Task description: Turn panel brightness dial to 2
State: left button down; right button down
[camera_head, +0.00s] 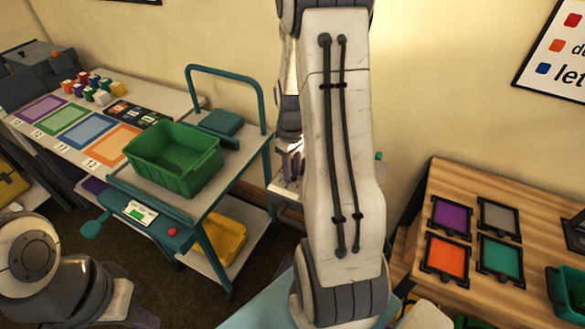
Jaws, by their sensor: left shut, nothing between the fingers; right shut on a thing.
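A pale panel or stand (286,187) shows in the head view behind my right arm, against the wall. Most of it is hidden by that arm, and I cannot make out the brightness dial's face or number. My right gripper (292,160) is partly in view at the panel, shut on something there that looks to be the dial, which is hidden. My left gripper (138,312) is low at the bottom left, shut and empty, well apart from the panel.
A trolley (237,160) with a green bin (175,160) stands left of centre. A long table (165,97) with coloured mats is behind it. A wooden table (450,190) with coloured frames is at the right. A yellow bin (225,243) sits on the trolley's lower shelf.

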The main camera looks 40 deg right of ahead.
jog(key=shift+w, duration=0.1)
dwell(0.4)
jog(key=c, duration=0.6)
grip_release()
